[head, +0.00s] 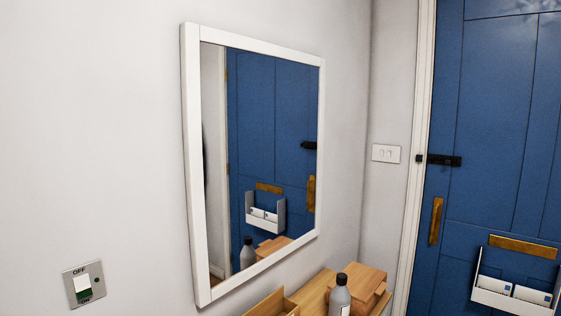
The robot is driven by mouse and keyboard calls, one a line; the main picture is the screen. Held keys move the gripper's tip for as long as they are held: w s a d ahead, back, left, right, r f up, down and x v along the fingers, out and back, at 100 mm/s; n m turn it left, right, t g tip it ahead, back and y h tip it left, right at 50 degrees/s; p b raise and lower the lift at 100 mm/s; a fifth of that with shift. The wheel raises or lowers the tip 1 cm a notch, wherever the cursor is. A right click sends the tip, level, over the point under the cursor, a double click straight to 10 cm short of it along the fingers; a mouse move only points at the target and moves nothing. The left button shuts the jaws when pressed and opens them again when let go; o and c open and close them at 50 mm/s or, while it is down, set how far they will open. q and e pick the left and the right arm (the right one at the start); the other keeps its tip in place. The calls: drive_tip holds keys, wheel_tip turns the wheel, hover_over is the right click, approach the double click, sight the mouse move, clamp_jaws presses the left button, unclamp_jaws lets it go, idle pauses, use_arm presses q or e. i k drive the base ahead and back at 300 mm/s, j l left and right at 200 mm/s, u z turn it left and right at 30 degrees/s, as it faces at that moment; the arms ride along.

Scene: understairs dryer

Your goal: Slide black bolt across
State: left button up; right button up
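The black bolt (442,160) is mounted on the blue door (488,130) at the right of the head view, near the door's left edge. A small black piece (419,158) sits on the white door frame (413,210) to its left. At this size I cannot tell whether the bolt's bar reaches into that piece. The bolt also shows as a reflection in the mirror. Neither of my grippers is in the head view.
A white-framed mirror (189,150) hangs on the left wall. Below it stand wooden boxes (358,281) and a grey bottle (339,296). The door carries a brass handle (436,221), a brass letter plate (523,247) and a white letter holder (502,300). Switches (386,153) are on the wall.

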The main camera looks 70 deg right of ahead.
sight(447, 161)
drive_tip(key=k+z, duration=0.35)
drive_tip(key=k+l+z, duration=0.15)
drive_tip(key=z, duration=0.65)
drive_tip(key=i+l+z, duration=0.1)
drive_tip(key=z, duration=0.85)
drive_tip(key=i+z, duration=0.1)
drive_tip(key=z, duration=0.85)
drive_tip(key=i+j+z, duration=0.2)
drive_tip(key=i+u, duration=0.1)
drive_tip(key=u, duration=0.4)
